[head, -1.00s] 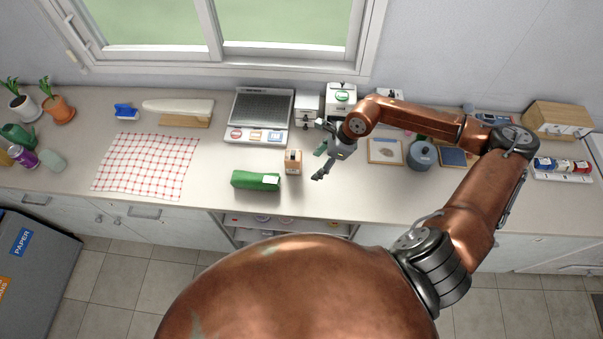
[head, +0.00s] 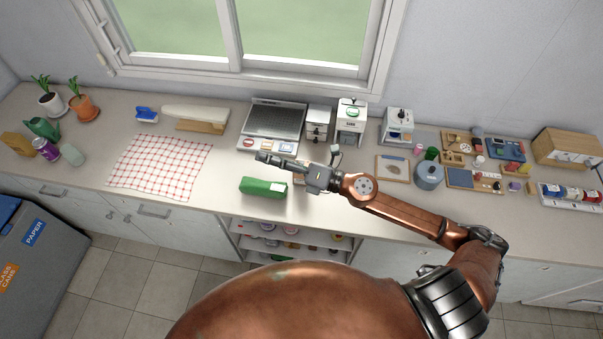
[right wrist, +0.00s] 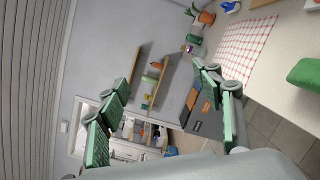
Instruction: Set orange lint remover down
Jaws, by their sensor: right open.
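My right gripper (head: 270,160) is open above the counter, its fingers pointing left towards the front of the grey tray-like device. It also shows in the right wrist view (right wrist: 165,105), with its green-padded fingers spread wide and nothing between them. I cannot make out a clear orange lint remover in the frames now. A small orange-brown block stood on the counter in the earlier head view, and the right gripper and wrist now cover most of that spot. My left gripper is not in view.
A green case (head: 263,187) lies just in front of the right gripper. The grey device (head: 273,122) and white machines (head: 351,122) stand behind. A checkered cloth (head: 160,167) lies to the left. The counter between cloth and green case is clear.

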